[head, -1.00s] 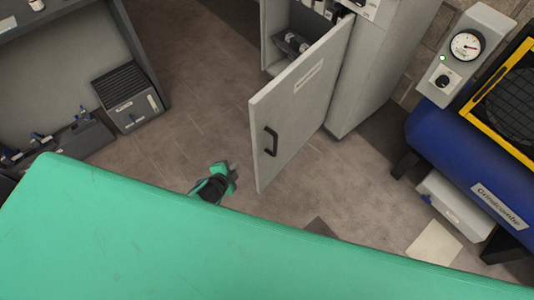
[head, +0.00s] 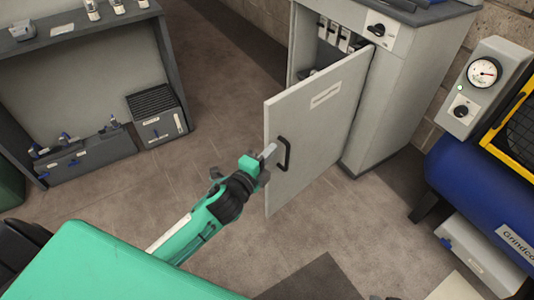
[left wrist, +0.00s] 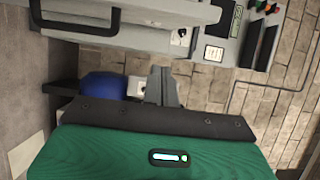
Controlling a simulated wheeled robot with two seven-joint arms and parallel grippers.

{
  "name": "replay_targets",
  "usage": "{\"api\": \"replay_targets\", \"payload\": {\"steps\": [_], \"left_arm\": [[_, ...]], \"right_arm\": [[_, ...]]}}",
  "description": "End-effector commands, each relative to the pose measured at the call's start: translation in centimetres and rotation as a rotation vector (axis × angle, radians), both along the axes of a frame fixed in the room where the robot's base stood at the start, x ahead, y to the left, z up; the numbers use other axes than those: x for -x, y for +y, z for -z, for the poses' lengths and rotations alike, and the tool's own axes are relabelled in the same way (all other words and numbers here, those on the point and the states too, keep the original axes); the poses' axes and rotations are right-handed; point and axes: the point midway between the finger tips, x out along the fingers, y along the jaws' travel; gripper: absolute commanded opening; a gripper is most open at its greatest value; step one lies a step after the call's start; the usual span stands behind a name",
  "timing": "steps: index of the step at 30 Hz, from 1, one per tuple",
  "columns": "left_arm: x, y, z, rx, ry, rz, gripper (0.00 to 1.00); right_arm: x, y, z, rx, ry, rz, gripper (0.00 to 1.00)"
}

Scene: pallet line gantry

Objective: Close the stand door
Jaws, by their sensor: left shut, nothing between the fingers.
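The stand (head: 385,105) is a light grey cabinet at the upper middle right of the head view. Its door (head: 318,125) stands open, swung out toward me, with a pale label and a black bar handle (head: 284,154). The handle also shows at the top left of the left wrist view (left wrist: 75,27). My left gripper (head: 268,152) is shut and empty at the door's free edge, close to the handle. I cannot tell whether it touches the door. Its fingers also show in the left wrist view (left wrist: 163,87). My right gripper is out of view.
A blue tank machine (head: 480,185) with a gauge box (head: 484,85) stands at the right. A grey bench (head: 75,60) with a vented box (head: 158,115) is at the left. Bare floor (head: 215,110) lies between bench and stand.

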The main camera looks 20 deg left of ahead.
Motion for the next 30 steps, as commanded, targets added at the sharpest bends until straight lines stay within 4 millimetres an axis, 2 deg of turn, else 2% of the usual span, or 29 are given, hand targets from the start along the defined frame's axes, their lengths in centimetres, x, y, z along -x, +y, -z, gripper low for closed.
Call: {"api": "replay_targets", "payload": {"steps": [14, 16, 21, 30], "left_arm": [[-7.7, -1.7, 0.1, 0.002, -0.001, 0.000, 0.00], [-8.1, -0.4, 0.1, -0.002, 0.001, -0.001, 0.00], [-8.9, 1.4, 0.2, -0.001, 0.002, -0.001, 0.00], [-9.2, 1.9, 0.1, 0.003, 0.002, 0.000, 0.00]], "right_arm": [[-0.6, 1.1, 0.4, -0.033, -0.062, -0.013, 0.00], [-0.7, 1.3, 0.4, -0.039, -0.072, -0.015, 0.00], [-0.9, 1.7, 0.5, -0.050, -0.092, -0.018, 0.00], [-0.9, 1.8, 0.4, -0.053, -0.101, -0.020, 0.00]]}}
